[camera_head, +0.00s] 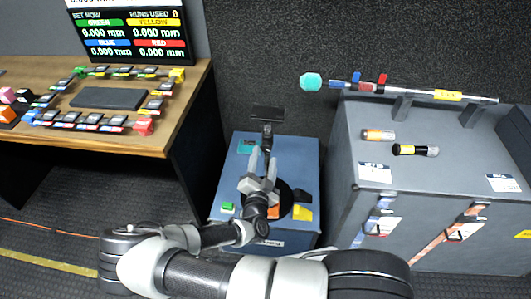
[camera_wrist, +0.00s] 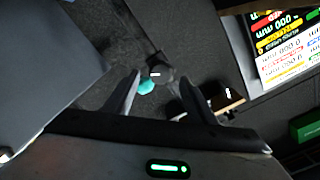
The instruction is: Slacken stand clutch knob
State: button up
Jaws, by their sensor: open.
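A dark stand (camera_head: 267,133) with a flat black plate (camera_head: 268,112) on top rises at the back of the blue case. In the wrist view a dark rounded knob-like part (camera_wrist: 161,70) with a short white mark shows beyond my fingertips, roughly centred between them. I cannot tell for certain that it is the clutch knob. My gripper (camera_head: 262,154) is open and empty, over the blue case and just in front of the stand. Its two fingers also frame the gap in the wrist view (camera_wrist: 160,82). No contact with the knob is visible.
A wooden desk (camera_head: 150,125) with a screen (camera_head: 130,30) stands left.

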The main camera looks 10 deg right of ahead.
jog(key=v, duration=1.4)
jog(key=s+d+r+m+g+h+p, duration=0.1)
jog(key=s+d+r+m+g+h, duration=0.15)
jog(key=r+m+g, duration=0.6)
jog(key=s+d+r+m+g+h+p, duration=0.1)
jog(key=s+d+r+m+g+p, duration=0.3)
jog(key=m, duration=1)
jog(key=s+d+r+m+g+h+b, duration=0.1)
jog(key=d+r+m+g+h, duration=0.15)
jog(key=r+m, duration=0.65)
jog(key=s+a+r+m+t+y+p, duration=0.1)
jog(key=r+m+y, duration=0.4)
jog(key=r+m, duration=0.7)
jog(key=s+a+r+m+t+y+p, duration=0.1)
jog(key=s+r+m+y, duration=0.4)
jog(key=r+m, duration=0.6)
jog(key=m+t+y+p, duration=0.1)
jog(key=m+p, duration=0.1)
jog(key=m, duration=0.3)
jog(key=shift+a+r+y, duration=0.25)
jog(key=shift+r+y, duration=0.05)
jog(key=shift+r, duration=0.1)
